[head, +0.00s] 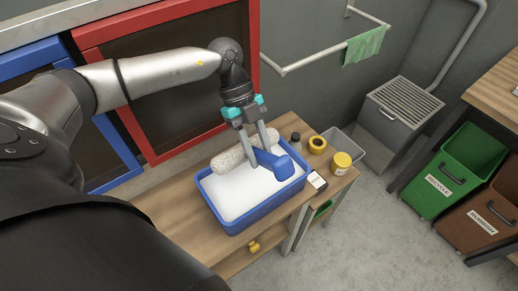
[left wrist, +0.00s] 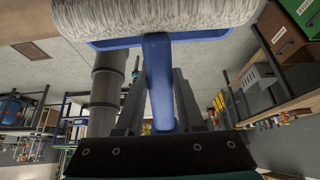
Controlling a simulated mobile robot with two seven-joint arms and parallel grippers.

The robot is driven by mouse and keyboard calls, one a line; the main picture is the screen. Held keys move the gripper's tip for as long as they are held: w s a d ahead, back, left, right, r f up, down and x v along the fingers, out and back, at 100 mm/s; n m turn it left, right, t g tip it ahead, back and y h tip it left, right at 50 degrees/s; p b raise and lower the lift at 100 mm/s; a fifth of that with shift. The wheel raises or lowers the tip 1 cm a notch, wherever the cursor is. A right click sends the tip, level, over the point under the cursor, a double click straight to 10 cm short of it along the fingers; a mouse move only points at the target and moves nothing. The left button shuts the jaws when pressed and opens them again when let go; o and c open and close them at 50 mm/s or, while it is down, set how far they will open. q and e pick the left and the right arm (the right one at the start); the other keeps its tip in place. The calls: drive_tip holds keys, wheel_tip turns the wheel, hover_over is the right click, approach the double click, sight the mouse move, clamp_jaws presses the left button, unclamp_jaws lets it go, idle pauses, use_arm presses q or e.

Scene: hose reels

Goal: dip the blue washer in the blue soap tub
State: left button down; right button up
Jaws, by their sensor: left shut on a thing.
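The blue washer has a fluffy white sleeve (head: 232,156) and a blue handle (head: 279,165). My left gripper (head: 261,154) is shut on the handle. In the left wrist view the handle (left wrist: 160,85) runs between the two fingers, with the sleeve (left wrist: 150,17) across the top. The blue soap tub (head: 256,213) stands on a wooden bench and holds white suds. The washer is over the far part of the tub, its sleeve along the far rim. I cannot tell whether it touches the suds. My right gripper is not in view.
To the tub's right on the bench are a yellow-lidded jar (head: 341,162), a yellow roll (head: 317,144), a small dark jar (head: 295,137) and a white box (head: 317,182). A grey bin (head: 346,143) stands behind. Red and blue frames rise behind the arm. Floor is clear at front right.

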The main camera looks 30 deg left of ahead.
sight(264, 153)
use_arm(q)
wheel_tip(264, 153, down, 3)
drive_tip(key=shift+f+b, duration=0.1)
drive_tip(key=shift+b, duration=1.15)
wheel_tip(264, 153, down, 7)
drive_tip(key=b, duration=0.3)
drive_tip(key=shift+f+b, duration=0.2)
drive_tip(key=shift+b, duration=0.2)
drive_tip(key=shift+r, duration=0.15)
wheel_tip(264, 153, up, 10)
drive_tip(key=p, duration=1)
drive_tip(key=shift+p, duration=0.3)
idle(0.6)
wheel_tip(264, 153, up, 4)
drive_tip(key=p, duration=0.4)
idle(0.4)
